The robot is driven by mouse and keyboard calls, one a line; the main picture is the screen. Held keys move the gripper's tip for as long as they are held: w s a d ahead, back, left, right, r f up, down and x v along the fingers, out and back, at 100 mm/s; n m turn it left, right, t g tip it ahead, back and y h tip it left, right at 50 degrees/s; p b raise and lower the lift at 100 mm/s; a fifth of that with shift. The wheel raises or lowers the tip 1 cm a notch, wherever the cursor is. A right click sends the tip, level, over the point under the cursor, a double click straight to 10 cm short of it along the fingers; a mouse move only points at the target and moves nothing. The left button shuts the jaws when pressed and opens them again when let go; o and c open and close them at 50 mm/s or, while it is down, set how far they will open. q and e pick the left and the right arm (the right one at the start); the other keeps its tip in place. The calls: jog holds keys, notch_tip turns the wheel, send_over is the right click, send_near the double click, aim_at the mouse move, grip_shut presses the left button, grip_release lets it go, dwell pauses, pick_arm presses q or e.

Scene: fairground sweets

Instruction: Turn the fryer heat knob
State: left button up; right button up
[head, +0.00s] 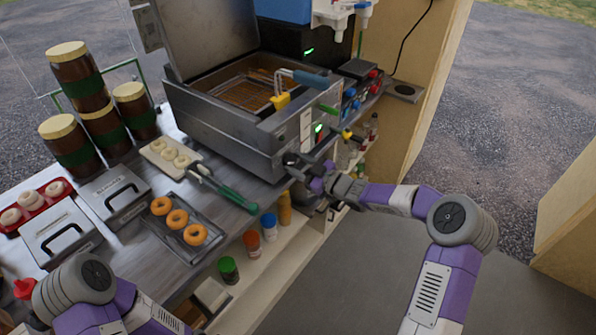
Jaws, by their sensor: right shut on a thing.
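The fryer (230,140) is a steel box with its lid raised at the back and a wire basket (243,90) inside. Its front panel carries a small green-lit display (319,128). My right gripper (292,160) is at the lower part of the fryer's front panel. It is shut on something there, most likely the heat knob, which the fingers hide. How far the knob is turned cannot be seen. My left arm comes in at the bottom left, and its gripper is not in view.
A tray of doughnuts (203,245), green-handled tongs (228,190) and a board with pale rings (168,150) lie on the counter left of the fryer. Stacked jars (76,75) stand behind. Bottles (269,225) stand on the shelf below. Open floor lies at right.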

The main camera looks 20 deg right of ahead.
jog(key=shift+n+b, duration=1.1)
jog(key=shift+n, duration=0.2)
jog(key=o, duration=1.1)
jog(key=shift+c, duration=0.2)
jog(key=p+v, duration=0.1)
jog(key=v, duration=0.6)
jog(key=shift+s+d+p, duration=0.2)
jog(key=shift+s+p, duration=0.1)
jog(key=shift+p, duration=0.05)
